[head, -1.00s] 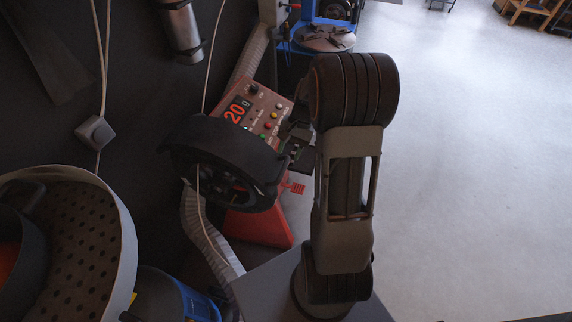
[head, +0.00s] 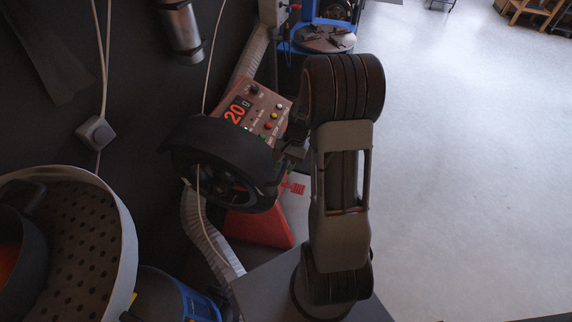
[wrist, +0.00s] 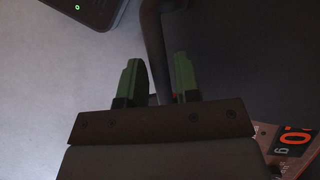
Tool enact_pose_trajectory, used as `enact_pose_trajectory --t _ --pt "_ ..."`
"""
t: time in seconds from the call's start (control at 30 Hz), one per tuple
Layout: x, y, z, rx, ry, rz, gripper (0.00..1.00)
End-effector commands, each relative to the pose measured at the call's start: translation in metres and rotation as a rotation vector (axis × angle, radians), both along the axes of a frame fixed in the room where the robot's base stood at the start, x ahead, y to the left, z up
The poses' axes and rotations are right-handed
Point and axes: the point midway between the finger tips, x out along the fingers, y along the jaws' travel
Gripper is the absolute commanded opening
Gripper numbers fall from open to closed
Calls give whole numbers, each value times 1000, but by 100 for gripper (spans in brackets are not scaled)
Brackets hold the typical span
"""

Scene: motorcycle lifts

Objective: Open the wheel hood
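The wheel hood (head: 215,140) is a black curved cover over the dark wheel (head: 235,190) of a red balancing machine. It sits down over the wheel's top. In the wrist view the hood (wrist: 250,60) fills the upper right as a dark surface, with a rounded tube-like edge. My gripper (head: 284,153) is at the hood's right edge in the head view, partly hidden by my arm. In the wrist view my gripper (wrist: 159,80) has its two green fingers apart, with the hood's dark edge running between them. I cannot tell whether either finger touches it.
The machine's red control panel (head: 262,108), with a display and several buttons, stands just behind the hood. A round perforated drum (head: 125,235) is at the lower left. A blue machine (head: 325,35) stands at the back. The floor on the right (head: 470,170) is clear.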

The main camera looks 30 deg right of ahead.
Motion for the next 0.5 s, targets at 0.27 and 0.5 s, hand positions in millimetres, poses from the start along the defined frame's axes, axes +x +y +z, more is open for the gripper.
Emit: enact_pose_trajectory --t 0.27,0.5 --pt "0 0 0 0 0 0 3" --pt "0 0 0 0 0 0 0"
